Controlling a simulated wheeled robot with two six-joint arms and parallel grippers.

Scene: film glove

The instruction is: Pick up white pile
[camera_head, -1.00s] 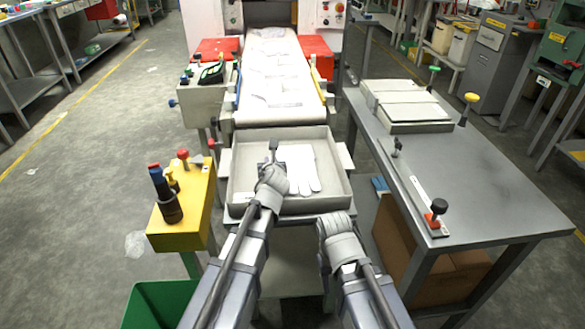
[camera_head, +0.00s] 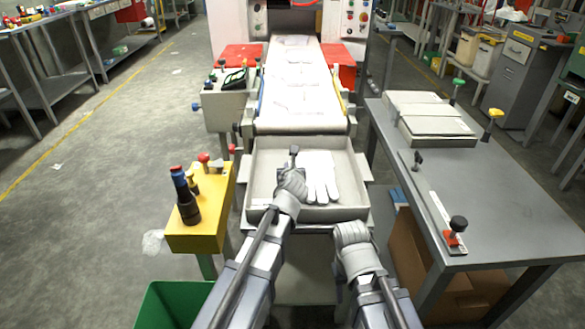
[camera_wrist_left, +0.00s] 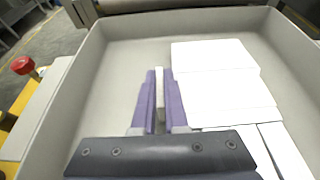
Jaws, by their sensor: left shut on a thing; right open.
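The white pile (camera_head: 320,178), flat white gloves with finger shapes, lies in the grey tray (camera_head: 347,212) at the end of the conveyor. In the left wrist view the pile (camera_wrist_left: 215,85) is stacked in the right half of the tray. My left gripper (camera_head: 293,152) is over the tray, just left of the pile. In the left wrist view its purple fingers (camera_wrist_left: 160,78) are shut on a thin pale strip; I cannot tell whether it belongs to the pile. My right gripper (camera_head: 350,232) is open and empty in front of the tray's near edge.
A grey table (camera_head: 490,205) with a pale stack (camera_head: 430,115) is on the right. A green bin (camera_head: 170,305) is at the lower left. The conveyor (camera_head: 300,120) runs behind.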

